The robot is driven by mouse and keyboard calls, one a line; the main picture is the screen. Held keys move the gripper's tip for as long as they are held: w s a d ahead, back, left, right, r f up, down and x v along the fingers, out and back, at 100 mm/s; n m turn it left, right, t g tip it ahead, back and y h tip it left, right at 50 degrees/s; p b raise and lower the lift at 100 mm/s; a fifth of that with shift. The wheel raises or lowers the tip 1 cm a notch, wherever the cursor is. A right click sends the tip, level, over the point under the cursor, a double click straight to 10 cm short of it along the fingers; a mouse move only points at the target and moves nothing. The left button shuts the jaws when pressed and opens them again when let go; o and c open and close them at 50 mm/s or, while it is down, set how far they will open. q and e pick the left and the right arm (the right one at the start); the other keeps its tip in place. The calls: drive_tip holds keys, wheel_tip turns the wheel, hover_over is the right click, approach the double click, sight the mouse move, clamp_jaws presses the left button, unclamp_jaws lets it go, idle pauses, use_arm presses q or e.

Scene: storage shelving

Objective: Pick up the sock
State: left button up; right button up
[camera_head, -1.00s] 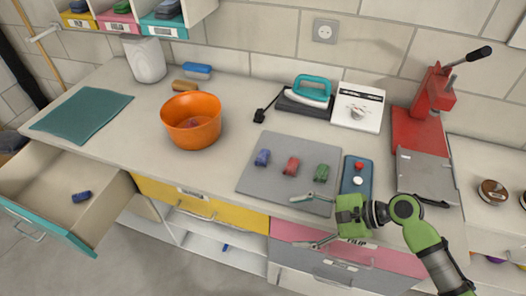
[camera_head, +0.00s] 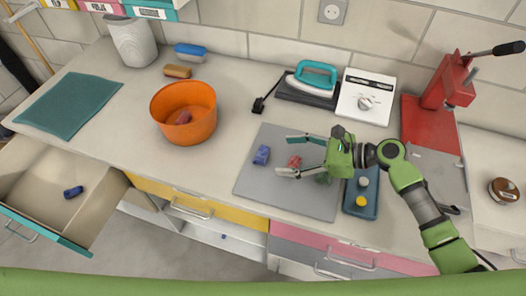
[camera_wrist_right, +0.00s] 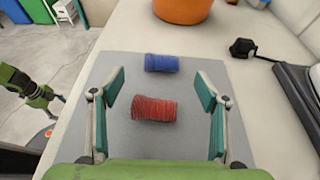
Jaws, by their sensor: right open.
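Rolled socks lie on a grey mat (camera_head: 268,190). The blue sock (camera_head: 261,155) is at its left, and the red sock (camera_head: 294,162) is in the middle. In the right wrist view the red sock (camera_wrist_right: 154,108) lies between the spread fingers, apart from both. The blue sock (camera_wrist_right: 161,63) lies beyond it.
An orange bowl (camera_head: 170,104) with a reddish item inside stands left of the mat. A button box (camera_head: 371,178), an iron (camera_head: 312,76), a white dial unit (camera_head: 366,92) and a red press (camera_head: 430,120) stand nearby. An open drawer (camera_head: 110,200) holds a blue item.

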sight(265, 153)
drive_tip(key=a, duration=0.1)
drive_tip(key=w+f, duration=0.1)
drive_tip(key=a, duration=0.1)
drive_tip(key=shift+w+a+f, duration=0.25)
drive_tip(key=shift+w+a, duration=0.05)
drive_tip(key=shift+w, duration=0.05)
drive_tip(key=shift+a+p, duration=0.25)
drive_tip(key=shift+p, duration=0.1)
drive_tip(key=p+x, duration=0.1)
drive_tip(key=x, duration=0.3)
drive_tip(key=shift+s+a+r, duration=0.1)
drive_tip(key=shift+a+r, duration=0.05)
drive_tip(key=shift+a, duration=0.3)
drive_tip(key=c, duration=1)
